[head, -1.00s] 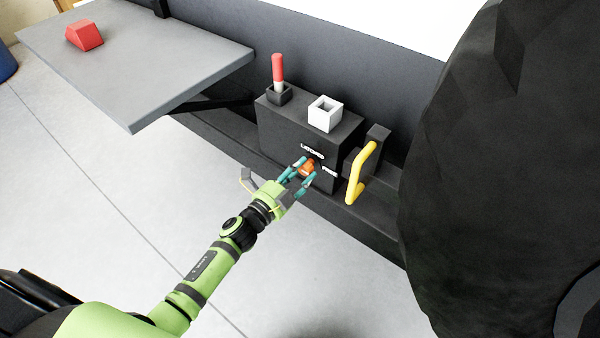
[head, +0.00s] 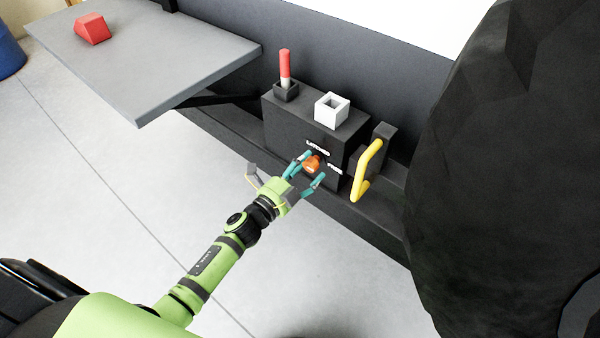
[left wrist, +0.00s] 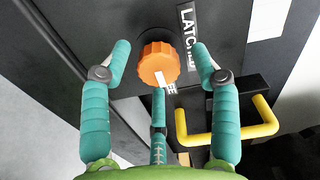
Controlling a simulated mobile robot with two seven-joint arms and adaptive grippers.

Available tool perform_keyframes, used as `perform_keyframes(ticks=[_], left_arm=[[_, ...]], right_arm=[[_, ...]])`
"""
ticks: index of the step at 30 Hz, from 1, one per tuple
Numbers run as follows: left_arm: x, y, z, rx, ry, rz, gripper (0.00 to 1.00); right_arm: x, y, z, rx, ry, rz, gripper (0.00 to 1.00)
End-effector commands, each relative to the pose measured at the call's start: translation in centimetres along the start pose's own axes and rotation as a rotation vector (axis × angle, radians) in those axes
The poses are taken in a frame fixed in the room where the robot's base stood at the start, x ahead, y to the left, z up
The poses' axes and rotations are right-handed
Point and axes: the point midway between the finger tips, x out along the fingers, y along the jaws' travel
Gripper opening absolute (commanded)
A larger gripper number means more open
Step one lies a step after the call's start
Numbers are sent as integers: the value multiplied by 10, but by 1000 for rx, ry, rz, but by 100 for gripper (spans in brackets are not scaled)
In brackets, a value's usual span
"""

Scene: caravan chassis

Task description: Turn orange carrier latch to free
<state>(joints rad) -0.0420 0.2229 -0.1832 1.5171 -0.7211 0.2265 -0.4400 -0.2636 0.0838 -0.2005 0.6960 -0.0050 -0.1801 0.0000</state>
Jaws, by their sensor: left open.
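The orange carrier latch (head: 311,164) is a ribbed knob on the front of a dark box (head: 290,125). White labels beside it read "LATCHED" (head: 318,147) and "FREE" (head: 335,169). In the left wrist view the knob (left wrist: 159,64) shows between the spread fingers, with a white pointer mark near its lower edge, partly over the "FREE" label. My left gripper (head: 306,174) is open just in front of the knob, its teal fingers apart from it. A third finger shows below the knob in the left wrist view. My right gripper is not in view.
A yellow handle (head: 367,170) stands just right of the box. A white square socket (head: 332,108) and a red-and-white stick in a black holder (head: 286,90) are on top. A grey shelf (head: 160,65) bears a red block (head: 92,28). A large black tyre (head: 480,170) fills the right.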

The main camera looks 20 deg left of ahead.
Motion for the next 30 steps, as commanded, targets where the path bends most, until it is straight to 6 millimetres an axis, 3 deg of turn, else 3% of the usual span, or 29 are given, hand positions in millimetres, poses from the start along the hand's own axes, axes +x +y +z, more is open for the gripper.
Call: perform_keyframes(ticks=[5,12,18,30], left_arm=[[-22,2,0,0,-1,3,62],[-74,2,0,-1,0,3,62],[-106,0,0,0,0,0,62],[-118,-1,0,2,2,-2,62]], right_arm=[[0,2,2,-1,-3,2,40],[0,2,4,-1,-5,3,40],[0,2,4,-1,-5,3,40],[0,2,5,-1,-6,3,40]])
